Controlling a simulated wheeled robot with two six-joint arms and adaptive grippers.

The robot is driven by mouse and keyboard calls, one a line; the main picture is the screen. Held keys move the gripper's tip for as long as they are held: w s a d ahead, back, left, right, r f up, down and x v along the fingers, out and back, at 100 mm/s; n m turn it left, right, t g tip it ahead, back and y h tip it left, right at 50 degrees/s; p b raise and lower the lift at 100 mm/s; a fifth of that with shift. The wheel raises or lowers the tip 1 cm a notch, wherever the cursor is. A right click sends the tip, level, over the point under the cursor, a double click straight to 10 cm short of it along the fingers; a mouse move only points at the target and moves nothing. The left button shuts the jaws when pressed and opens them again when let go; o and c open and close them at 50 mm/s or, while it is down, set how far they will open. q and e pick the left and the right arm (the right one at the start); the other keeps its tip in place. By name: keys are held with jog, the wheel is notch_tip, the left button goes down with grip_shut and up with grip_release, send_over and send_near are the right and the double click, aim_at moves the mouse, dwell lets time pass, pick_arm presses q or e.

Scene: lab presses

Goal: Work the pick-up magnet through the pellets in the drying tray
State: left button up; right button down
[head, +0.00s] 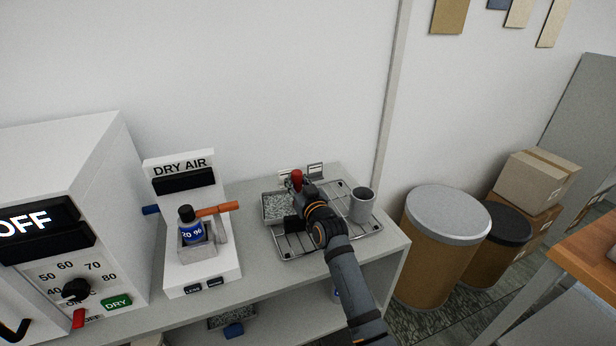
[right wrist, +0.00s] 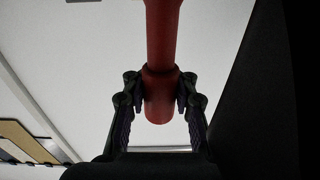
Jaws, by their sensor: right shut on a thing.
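The pick-up magnet (head: 297,177) shows as a red handle sticking up at the drying tray. My right gripper (head: 301,189) is shut on it. In the right wrist view the red handle (right wrist: 161,40) stands between the two fingers. The drying tray (head: 268,221) is a shallow metal tray of grey speckled pellets on a wire rack (head: 291,255). My right gripper and wrist cover its right part. The magnet's lower end is hidden, so I cannot tell whether it touches the pellets. My left gripper is not in view.
A grey cup (head: 362,206) stands on the rack just right of my right arm. The dry-air unit (head: 190,262), with a blue-labelled bottle (head: 189,228) and an orange-handled tool (head: 217,210), stands left of the tray. Drums (head: 437,260) stand beyond the bench's right end.

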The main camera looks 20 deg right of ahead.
jog(key=shift+a+p, duration=0.3)
jog(key=shift+a, duration=2.45)
jog(key=s+d, duration=0.1)
jog(key=d, duration=0.2)
jog(key=s+d+p, duration=0.1)
jog(key=d, duration=0.3)
jog(key=s+d+p, duration=0.1)
jog(key=s+d, duration=0.1)
jog(key=d, duration=0.1)
jog(key=shift+d+f, duration=0.2)
jog(key=shift+d, duration=0.2)
jog(key=shift+a, duration=0.15)
